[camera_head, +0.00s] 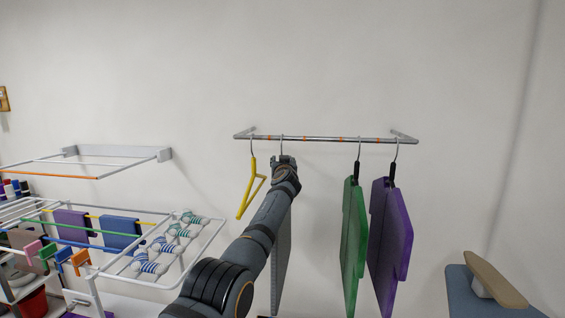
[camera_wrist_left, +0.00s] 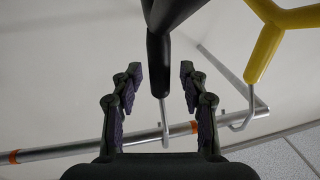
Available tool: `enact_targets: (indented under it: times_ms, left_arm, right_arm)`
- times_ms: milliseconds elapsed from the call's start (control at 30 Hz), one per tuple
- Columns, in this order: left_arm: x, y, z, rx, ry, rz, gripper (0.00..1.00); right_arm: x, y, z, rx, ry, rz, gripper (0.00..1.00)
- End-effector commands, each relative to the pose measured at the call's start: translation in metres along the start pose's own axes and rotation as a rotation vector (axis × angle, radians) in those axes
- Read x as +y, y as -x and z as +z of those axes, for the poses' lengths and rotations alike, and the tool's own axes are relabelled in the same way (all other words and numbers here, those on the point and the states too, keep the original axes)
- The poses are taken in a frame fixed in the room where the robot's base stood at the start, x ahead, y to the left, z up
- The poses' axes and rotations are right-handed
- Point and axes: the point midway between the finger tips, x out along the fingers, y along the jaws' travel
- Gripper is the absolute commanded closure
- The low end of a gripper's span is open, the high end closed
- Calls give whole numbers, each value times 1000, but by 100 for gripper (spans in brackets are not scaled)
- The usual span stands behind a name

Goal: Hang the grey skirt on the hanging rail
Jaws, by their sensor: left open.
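The grey skirt (camera_head: 282,265) hangs below the hanging rail (camera_head: 325,139), partly hidden behind my left arm. Its metal hook (camera_head: 281,146) is at the rail, left of the rail's middle. In the left wrist view, the black hanger neck (camera_wrist_left: 158,65) runs into a metal hook (camera_wrist_left: 165,122) that reaches the rail (camera_wrist_left: 85,150). My left gripper (camera_head: 283,160) is just under the rail. In the wrist view the left gripper (camera_wrist_left: 160,82) is open, its fingers on either side of the hanger neck with gaps. My right gripper is not in view.
A yellow hanger (camera_head: 250,187) hangs on the rail to the left of the skirt. A green garment (camera_head: 354,240) and a purple garment (camera_head: 390,235) hang to the right. A drying rack (camera_head: 100,235) stands at left, an ironing board (camera_head: 485,300) at lower right.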

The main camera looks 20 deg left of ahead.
Motion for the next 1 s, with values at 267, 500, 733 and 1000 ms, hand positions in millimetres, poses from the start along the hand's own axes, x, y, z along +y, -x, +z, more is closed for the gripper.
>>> enact_targets:
  times_ms: [267,500,733,1000]
  left_arm:
    - [0,9,1,4,2,-7,56]
    - [1,39,2,1,1,1,56]
    - [1,80,2,0,1,3,56]
    - [1,116,0,0,0,2,56]
  right_arm:
    - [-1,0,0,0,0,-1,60]
    - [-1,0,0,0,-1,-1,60]
    - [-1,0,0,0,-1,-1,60]
    - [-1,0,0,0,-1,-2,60]
